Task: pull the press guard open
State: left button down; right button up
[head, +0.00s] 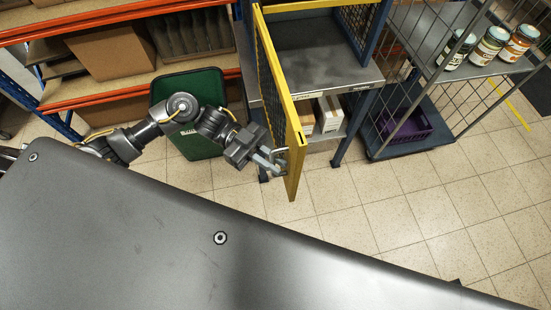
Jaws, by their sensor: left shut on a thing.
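The press guard (292,130) is a yellow-framed door with dark mesh. It stands swung out from the blue-and-yellow framed press (318,48), its free edge pointing toward me. The press's grey top shows inside the frame. My left gripper (278,158) is at the lower free end of the guard, shut on its handle (284,155), which is mostly hidden by the fingers. My right gripper is not in view.
On the right, a wire cart (440,90) holds several jars and a purple crate (405,128). Tiled floor in front is clear.

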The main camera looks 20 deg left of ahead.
pick_arm(q)
jog(key=c, duration=1.8)
grip_release()
jog(key=shift+c, duration=0.2)
jog(key=shift+w+a, duration=0.1)
jog(key=shift+a, duration=0.15)
jog(key=b+v, duration=0.4)
jog(key=v, duration=0.6)
jog(key=shift+a+b, duration=0.2)
jog(key=shift+b, duration=0.15)
